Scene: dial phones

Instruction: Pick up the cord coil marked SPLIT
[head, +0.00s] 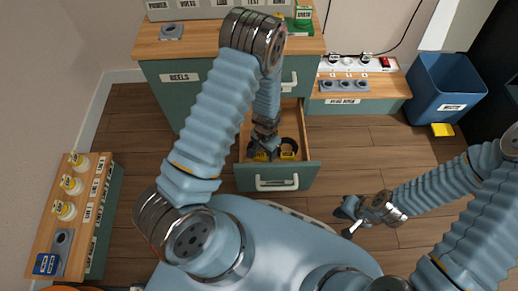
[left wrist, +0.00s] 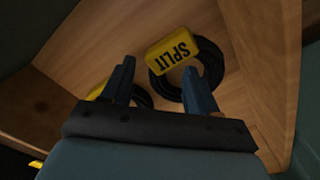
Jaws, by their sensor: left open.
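The coil marked SPLIT is a black ring of cord (left wrist: 213,66) with a yellow tag (left wrist: 173,54), lying in an open wooden drawer (left wrist: 128,28). In the left wrist view my left gripper (left wrist: 159,76) is open, its two fingers apart above the drawer floor. The right finger overlaps the SPLIT ring. A second black coil with a yellow tag (left wrist: 97,92) is partly hidden behind the left finger. In the head view my left gripper (head: 262,148) reaches down into the drawer, beside a black coil (head: 289,147); its tag is too small to read. My right gripper (head: 349,216) hangs low, away from the drawer.
The drawer front (head: 278,178) faces me below a green cabinet marked REELS (head: 180,77). A low bench (head: 385,82) and a blue bin (head: 446,85) stand to the right. A side shelf with yellow-topped items (head: 70,183) is at left. Floor right of the drawer is clear.

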